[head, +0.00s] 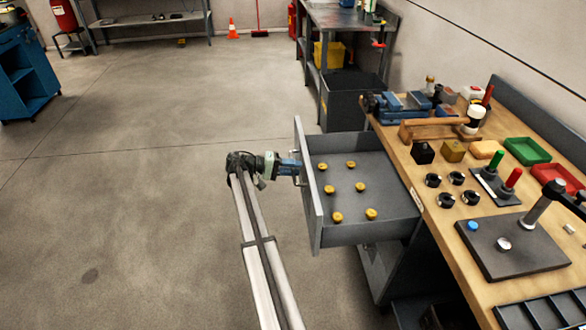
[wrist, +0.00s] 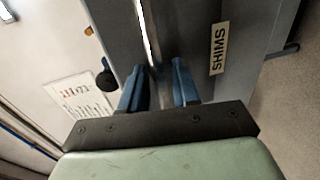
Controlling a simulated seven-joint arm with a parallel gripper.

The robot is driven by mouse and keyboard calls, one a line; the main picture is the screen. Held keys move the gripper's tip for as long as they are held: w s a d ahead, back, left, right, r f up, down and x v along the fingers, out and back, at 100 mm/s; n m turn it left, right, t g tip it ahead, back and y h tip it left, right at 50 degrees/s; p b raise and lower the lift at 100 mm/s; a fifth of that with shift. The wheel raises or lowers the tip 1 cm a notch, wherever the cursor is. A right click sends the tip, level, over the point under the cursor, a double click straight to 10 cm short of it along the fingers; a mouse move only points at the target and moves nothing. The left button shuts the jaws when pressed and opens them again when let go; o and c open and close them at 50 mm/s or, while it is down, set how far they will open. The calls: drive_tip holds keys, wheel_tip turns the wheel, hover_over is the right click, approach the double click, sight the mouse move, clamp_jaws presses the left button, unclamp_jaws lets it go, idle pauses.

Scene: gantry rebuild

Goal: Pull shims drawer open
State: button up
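The shims drawer (head: 333,236) stands pulled well out from the workbench, and several small yellow-brown round pieces (head: 360,187) lie in it. In the wrist view its grey front carries a "SHIMS" label (wrist: 219,48). My gripper (head: 298,168) is at the outer side of the drawer front, at handle height. In the wrist view the blue fingers of my gripper (wrist: 159,84) stand apart on either side of a grey metal bar, the drawer handle (wrist: 150,30), and look closed on it. The exact contact is partly hidden.
The wooden workbench (head: 432,190) to the right holds a vise, black rings, coloured trays and a press. A dark bin (head: 345,103) stands beyond the drawer. The floor (head: 140,190) left of the drawer is clear. A blue cabinet (head: 22,75) is far left.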

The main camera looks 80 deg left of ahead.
drive_tip(key=shift+s, duration=0.1)
drive_tip(key=v, duration=1.3)
drive_tip(key=shift+s, duration=0.35)
